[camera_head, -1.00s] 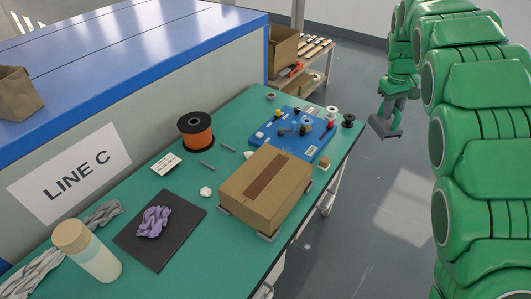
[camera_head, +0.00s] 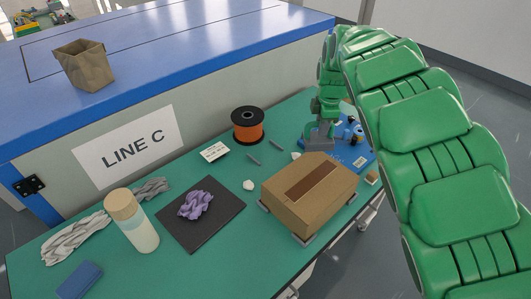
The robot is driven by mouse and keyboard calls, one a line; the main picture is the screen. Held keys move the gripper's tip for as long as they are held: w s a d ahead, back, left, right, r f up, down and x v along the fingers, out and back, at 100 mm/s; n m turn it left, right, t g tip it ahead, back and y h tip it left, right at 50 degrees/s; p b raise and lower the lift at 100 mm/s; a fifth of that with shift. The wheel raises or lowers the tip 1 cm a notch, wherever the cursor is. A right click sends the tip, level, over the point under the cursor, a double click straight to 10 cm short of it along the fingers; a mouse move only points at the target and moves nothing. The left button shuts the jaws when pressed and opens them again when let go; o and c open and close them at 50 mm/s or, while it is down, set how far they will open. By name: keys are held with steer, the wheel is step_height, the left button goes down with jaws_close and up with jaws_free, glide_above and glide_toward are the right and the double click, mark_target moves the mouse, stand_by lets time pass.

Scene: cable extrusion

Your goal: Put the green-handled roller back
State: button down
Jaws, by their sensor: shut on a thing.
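My gripper (camera_head: 318,142) is at the far end of the green table, just left of the blue board (camera_head: 362,160). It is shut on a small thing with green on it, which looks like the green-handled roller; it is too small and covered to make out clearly. The blue board carries several small parts in black, white and other colours. My arm and gripper hide much of the board, so I cannot tell which place on it is empty.
A cardboard box (camera_head: 320,192) stands in front of the gripper. An orange spool (camera_head: 248,128), a small card (camera_head: 214,152) and grey pins lie to the left. A black mat with a purple cloth (camera_head: 195,204), a bottle (camera_head: 133,225) and a blue block (camera_head: 80,280) are nearer.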

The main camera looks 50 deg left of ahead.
steer(key=s+a+f+n+g, duration=0.1)
steer(key=s+a+f+n, duration=0.2)
steer(key=s+a+n, duration=0.55)
steer(key=w+a+f, duration=0.4)
steer(key=a+f, duration=0.5)
steer(key=a, duration=0.3)
steer(key=shift+w+a+f+m+y, duration=0.2)
steer(key=shift+a+f+m+y, duration=0.1)
steer(key=shift+m, duration=0.15)
stand_by(0.7)
steer(key=shift+w+a+f, duration=0.1)
steer(key=shift+f, duration=0.05)
steer(key=shift+f, duration=1.55)
steer(key=shift+f, duration=0.7)
